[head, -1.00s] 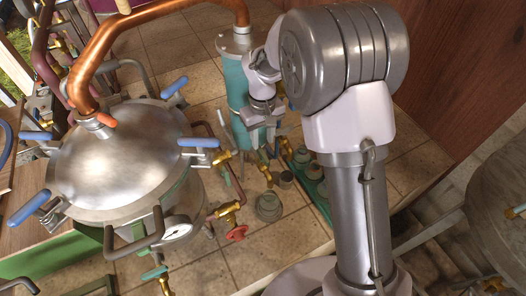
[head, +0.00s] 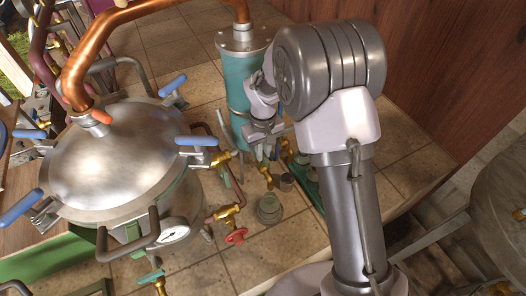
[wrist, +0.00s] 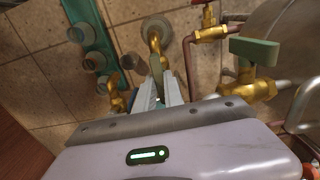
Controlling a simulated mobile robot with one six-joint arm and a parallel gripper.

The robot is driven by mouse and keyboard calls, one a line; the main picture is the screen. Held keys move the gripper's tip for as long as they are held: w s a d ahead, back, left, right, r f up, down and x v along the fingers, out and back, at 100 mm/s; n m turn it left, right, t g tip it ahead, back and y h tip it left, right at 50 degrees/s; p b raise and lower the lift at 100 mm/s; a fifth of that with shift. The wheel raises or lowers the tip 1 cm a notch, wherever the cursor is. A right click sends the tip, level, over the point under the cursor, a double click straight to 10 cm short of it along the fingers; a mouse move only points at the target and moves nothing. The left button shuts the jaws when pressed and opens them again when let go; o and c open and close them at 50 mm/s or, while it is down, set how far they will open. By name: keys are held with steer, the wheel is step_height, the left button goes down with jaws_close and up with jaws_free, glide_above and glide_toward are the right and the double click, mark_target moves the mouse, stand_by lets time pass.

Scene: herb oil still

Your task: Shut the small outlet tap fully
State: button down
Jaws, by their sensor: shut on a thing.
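The small outlet tap is brass (wrist: 153,40) with a thin olive-green lever (wrist: 158,68), seen at top centre in the wrist view. My gripper (wrist: 160,88) is shut on this lever, whose end lies between the two pale fingers. In the head view my gripper (head: 263,153) is in front of the lower part of the teal cylinder (head: 237,108). The tap's brass body (head: 267,178) shows just below the fingers there, above a grey jar (head: 268,208). The fingers hide the lever's end, and I cannot tell the exact lever angle.
Another brass tap (wrist: 113,97) is close at left. Small jars stand on a green tray (wrist: 80,12). The steel pot (head: 115,155) stands left of my gripper.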

steer(key=shift+m, duration=0.3)
steer(key=m, duration=0.4)
steer(key=shift+m+b, duration=0.3)
steer(key=m+b, duration=0.1)
steer(key=m, duration=0.3)
steer(key=m+b, duration=0.1)
steer(key=m, duration=0.4)
steer(key=shift+m+b, duration=0.45)
steer(key=shift+m, duration=1.75)
steer(key=c, duration=1.5)
jaws_free()
steer(key=shift+o, duration=0.2)
